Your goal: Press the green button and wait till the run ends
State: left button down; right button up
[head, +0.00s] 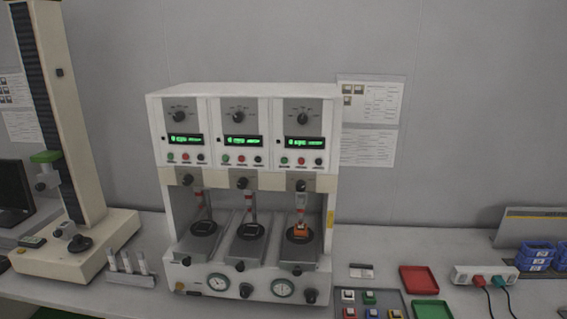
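A white test machine (160,215) with three stations stands on the bench in the middle of the head view. Each station has a lit green display and a row of small buttons below it. The left station has a green button (171,157), the middle one a green button (226,158), and the right one a green button (284,161). An orange piece (299,231) sits under the plunger of the right station. The left and middle stations show no such piece. Neither of my grippers is in view.
A tall beige column machine (70,110) stands at left, with a small rack of white tubes (130,265) beside it. At right are a button switch tray (372,304), a red tray (419,280), a green tray (431,309), a power strip (486,273) and blue bins (537,256).

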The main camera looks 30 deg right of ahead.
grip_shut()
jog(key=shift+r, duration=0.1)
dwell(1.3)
